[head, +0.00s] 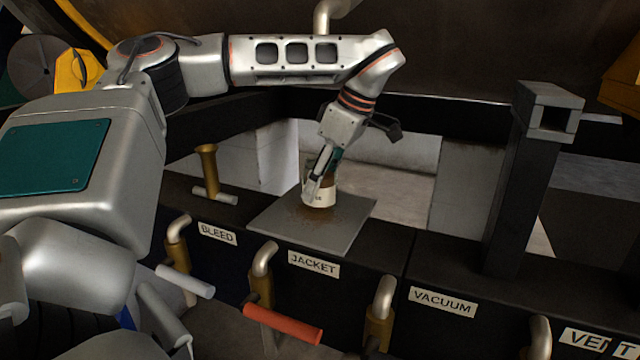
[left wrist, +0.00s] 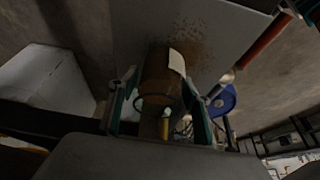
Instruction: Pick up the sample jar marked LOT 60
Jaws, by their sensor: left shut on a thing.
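A small brown jar with a pale label (head: 319,197) is at the grey plate (head: 270,225) on the dark ledge; the label's writing is too small to read in full. My left gripper (head: 322,180) reaches down from above and is shut on the jar. In the left wrist view the brown jar (left wrist: 165,80) sits between the two fingers (left wrist: 162,110), its pale label turned toward the plate side. I cannot tell whether the jar's base touches the plate. My right gripper is not in view.
Valve handles stand along the ledge front by labels BLEED (head: 218,234), JACKET (head: 314,264), VACUUM (head: 442,302) and VENT; the JACKET one has a red grip (head: 284,324). A brass fitting (head: 207,170) stands left of the plate, a dark post (head: 520,180) right.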

